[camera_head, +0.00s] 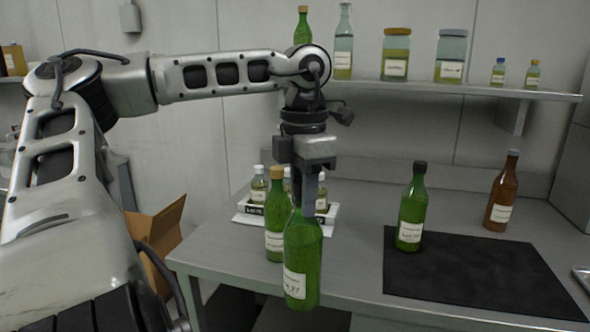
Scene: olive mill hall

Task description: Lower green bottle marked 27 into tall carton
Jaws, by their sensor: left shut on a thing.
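My left gripper (308,205) points down and is shut on the neck of a green bottle (303,255) whose white label shows 27. The bottle hangs upright near the table's front edge, and its lower part overlaps that edge in the picture. I cannot tell its exact height. The gripper hides the bottle's top. A brown cardboard carton (160,262) with raised flaps stands left of the table, low down, partly hidden by my left arm. Its inside is not clearly visible. The bottle is well to the right of it, apart. My right gripper is not in view.
Another green bottle (275,222) stands just behind the held one, near a white tray (243,219) of small bottles. A green bottle (411,210) stands on a black mat (480,275); a brown bottle (502,195) stands behind it. A shelf (450,89) holds jars and bottles.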

